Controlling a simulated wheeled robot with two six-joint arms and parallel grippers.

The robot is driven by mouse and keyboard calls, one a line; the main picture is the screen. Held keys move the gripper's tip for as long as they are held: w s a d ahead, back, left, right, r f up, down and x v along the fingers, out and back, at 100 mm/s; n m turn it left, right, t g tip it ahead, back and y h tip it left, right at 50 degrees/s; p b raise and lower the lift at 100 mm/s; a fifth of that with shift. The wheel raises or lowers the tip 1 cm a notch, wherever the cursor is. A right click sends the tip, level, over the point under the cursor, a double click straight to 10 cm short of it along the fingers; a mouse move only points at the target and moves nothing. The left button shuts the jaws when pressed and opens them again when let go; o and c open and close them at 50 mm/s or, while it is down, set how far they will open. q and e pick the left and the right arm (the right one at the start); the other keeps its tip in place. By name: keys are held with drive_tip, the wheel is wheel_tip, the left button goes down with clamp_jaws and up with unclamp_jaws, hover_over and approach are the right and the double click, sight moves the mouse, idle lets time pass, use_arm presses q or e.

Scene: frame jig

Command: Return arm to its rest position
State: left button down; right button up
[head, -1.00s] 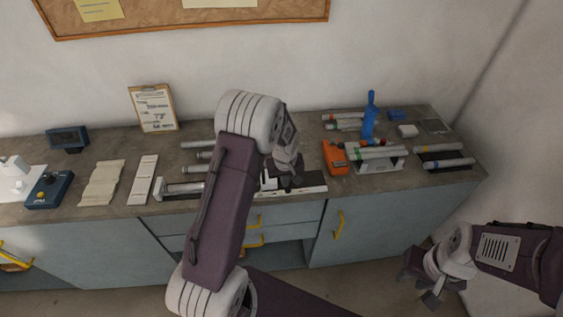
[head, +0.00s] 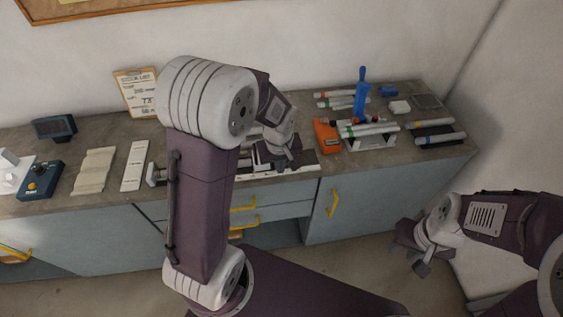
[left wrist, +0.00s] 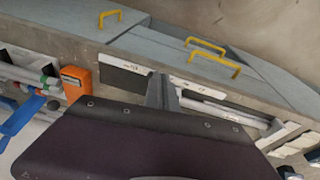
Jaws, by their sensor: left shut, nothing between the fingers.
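My left arm rises across the middle of the head view and bends down towards the bench. Its gripper (head: 287,160) is over the dark and white jig area (head: 303,168) at the bench's front edge and partly covers it. In the left wrist view the fingers (left wrist: 162,90) are together with nothing between them, in front of the bench edge. Whether they touch the jig is unclear. My right gripper (head: 414,258) hangs over the floor at the lower right, apart from the bench; its finger gap is not clear.
Yellow drawer handles (head: 243,204) stick out in front. The floor is clear at right.

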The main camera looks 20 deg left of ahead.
use_arm(q)
drive_tip(key=shift+s, duration=0.1)
drive_tip(key=s+d+f+m+h+b, duration=0.1)
drive_tip(key=s+f+m+b, duration=0.2)
drive_tip(key=s+m, duration=0.4)
drive_tip(key=s, duration=0.5)
drive_tip(key=shift+s+d+g, duration=0.2)
drive_tip(key=shift+d+g, duration=0.1)
drive_tip(key=shift+g, duration=0.1)
drive_tip(key=shift+s, duration=0.15)
